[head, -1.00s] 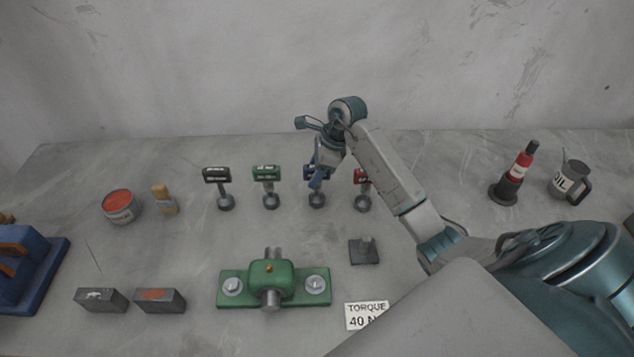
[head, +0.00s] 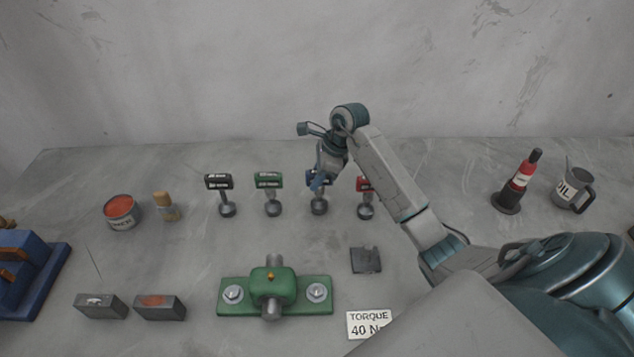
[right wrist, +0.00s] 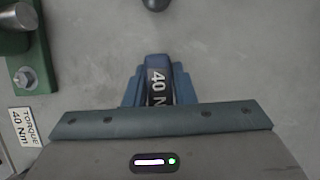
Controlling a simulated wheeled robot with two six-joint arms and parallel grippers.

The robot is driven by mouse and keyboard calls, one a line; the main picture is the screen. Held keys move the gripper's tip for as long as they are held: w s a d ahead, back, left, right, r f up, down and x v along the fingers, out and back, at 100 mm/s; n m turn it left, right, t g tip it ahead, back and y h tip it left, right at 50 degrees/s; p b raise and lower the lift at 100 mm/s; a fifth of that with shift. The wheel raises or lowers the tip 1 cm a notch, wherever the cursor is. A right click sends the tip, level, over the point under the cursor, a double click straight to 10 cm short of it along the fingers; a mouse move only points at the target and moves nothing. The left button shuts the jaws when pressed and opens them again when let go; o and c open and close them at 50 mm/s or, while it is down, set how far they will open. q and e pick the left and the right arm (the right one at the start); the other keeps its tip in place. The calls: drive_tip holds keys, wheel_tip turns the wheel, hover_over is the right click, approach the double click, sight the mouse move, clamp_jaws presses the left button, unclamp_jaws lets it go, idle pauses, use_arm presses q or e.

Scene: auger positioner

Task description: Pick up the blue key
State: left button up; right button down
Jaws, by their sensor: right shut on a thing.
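The blue key (head: 311,177) stands third from the left in a row of keys on the grey table, its round dark foot (head: 319,207) at the table. My right gripper (head: 318,183) is at its head from above and behind, and partly hides it. In the right wrist view the fingers of my right gripper (right wrist: 158,88) are shut on the key's head, which bears the marking "40 N" (right wrist: 157,82). I cannot tell whether the foot is clear of the table. My left gripper is not in view.
A black key (head: 218,182) and a green key (head: 269,181) stand to the left, a red key (head: 364,185) close to the right. A green fixture (head: 238,296) and a "TORQUE 40 N" sign (head: 368,323) lie in front. An oil can (head: 570,190) stands far right.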

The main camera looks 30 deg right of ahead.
drive_tip(key=shift+r+b, duration=0.3)
drive_tip(key=shift+r, duration=0.05)
wheel_tip(320, 180, up, 2)
drive_tip(key=shift+r+b, duration=0.1)
drive_tip(key=shift+b, duration=0.85)
drive_tip(key=s+d+b, duration=0.2)
drive_tip(key=s+b, duration=0.1)
drive_tip(key=s, duration=0.4)
drive_tip(key=s+d+r+b, duration=0.1)
drive_tip(key=s+b, duration=0.3)
drive_tip(key=s, duration=0.4)
drive_tip(key=shift+s+d+r, duration=0.25)
drive_tip(key=shift+d+r, duration=0.05)
drive_tip(key=shift+d, duration=0.1)
drive_tip(key=shift+r, duration=0.2)
